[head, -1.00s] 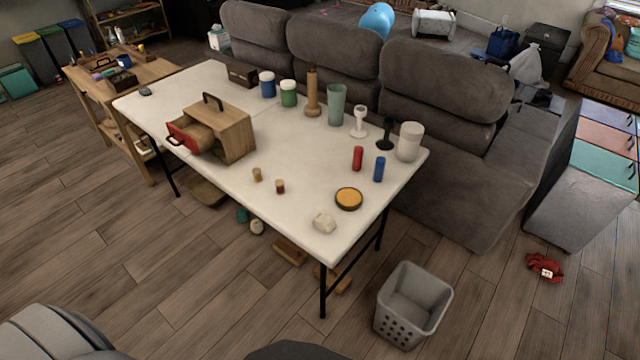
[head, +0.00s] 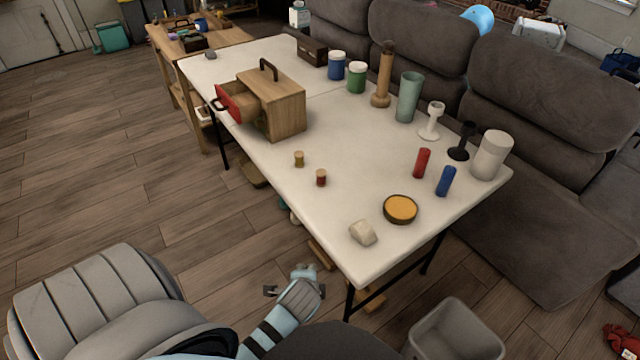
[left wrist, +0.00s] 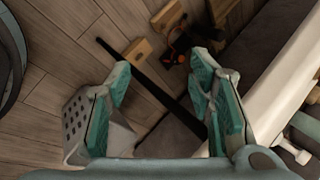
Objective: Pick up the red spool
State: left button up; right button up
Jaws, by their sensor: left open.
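The red spool (head: 321,178) is small and stands upright on the white table (head: 345,150), near its front edge in the head view. A yellowish spool (head: 299,159) stands just behind and left of it. My left gripper (head: 289,281) is low in front of the table, apart from the spool and nearer to me. In the left wrist view its teal fingers (left wrist: 161,72) are spread with nothing between them. No spool can be made out in that view. My right gripper is not in view.
A wooden box (head: 283,110) with an open red drawer stands left of the spools. A stone (head: 363,232), an orange-topped round tin (head: 400,209), and red (head: 422,163) and blue (head: 446,181) cylinders stand to the right. A grey basket (head: 455,335) is on the floor.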

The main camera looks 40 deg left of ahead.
pick_arm(q)
notch_tip(320, 180, up, 6)
jog(key=w+a+m+y+b, duration=0.2)
jog(key=b, duration=0.1)
jog(key=m+t+y, duration=0.3)
jog(key=m+y, duration=0.1)
jog(key=m, duration=1)
send_near(322, 177)
jog(key=b+x, duration=0.5)
jog(key=x, duration=0.5)
jog(key=shift+w+a+f+b, duration=0.15)
jog(key=shift+b, duration=0.2)
jog(key=shift+w+a+f, duration=0.1)
jog(key=shift+w+a, duration=0.1)
jog(key=shift+a, duration=0.05)
jog(key=shift+d, duration=0.1)
jog(key=c, duration=0.9)
jog(key=shift+c, duration=0.2)
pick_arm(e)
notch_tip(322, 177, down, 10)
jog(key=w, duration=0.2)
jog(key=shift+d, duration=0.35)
